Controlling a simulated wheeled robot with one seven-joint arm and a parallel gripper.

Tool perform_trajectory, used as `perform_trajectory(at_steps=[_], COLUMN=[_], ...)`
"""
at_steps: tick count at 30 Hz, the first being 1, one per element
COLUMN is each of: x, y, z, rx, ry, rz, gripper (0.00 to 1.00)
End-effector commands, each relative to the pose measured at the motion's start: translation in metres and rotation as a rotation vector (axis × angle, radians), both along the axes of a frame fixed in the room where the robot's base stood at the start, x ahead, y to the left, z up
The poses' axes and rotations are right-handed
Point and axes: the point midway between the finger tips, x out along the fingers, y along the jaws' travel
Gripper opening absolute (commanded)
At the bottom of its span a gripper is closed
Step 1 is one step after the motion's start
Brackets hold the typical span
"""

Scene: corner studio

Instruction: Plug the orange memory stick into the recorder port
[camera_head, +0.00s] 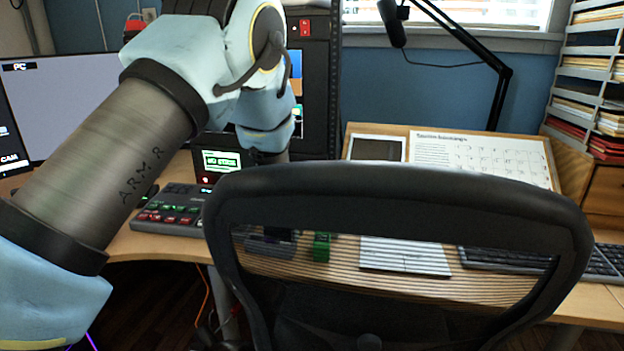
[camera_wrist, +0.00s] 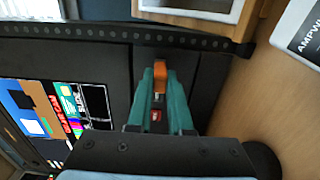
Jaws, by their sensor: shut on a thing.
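In the wrist view my gripper (camera_wrist: 161,83) has its teal fingers shut on the orange memory stick (camera_wrist: 160,70). The stick shows between the fingertips, in front of a black rack panel. I cannot tell whether it touches the panel, and no port can be made out. In the head view the recorder (camera_head: 222,161) has a small screen with green lettering that seems to read "NO STICK". My arm reaches down just right of the recorder, and the chair back hides my gripper and the stick there.
A black office chair (camera_head: 400,190) stands in front of the desk. A control panel (camera_head: 172,209) with coloured buttons lies left of the recorder. A green block (camera_head: 321,247), papers and a keyboard (camera_head: 510,262) lie on the desk. A black rack (camera_head: 318,100) stands behind my arm.

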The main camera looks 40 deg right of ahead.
Motion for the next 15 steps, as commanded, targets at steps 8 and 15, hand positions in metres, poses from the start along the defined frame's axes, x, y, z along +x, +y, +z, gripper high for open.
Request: perform_trajectory(at_steps=[8, 15], x=[0.0016, 0.0016], y=[-0.0029, -0.0027], z=[0.0005, 0.0004], rx=[-0.001, -0.001], ry=[-0.001, -0.001], rz=[0.0, 0.0], gripper=[0.29, 0.53])
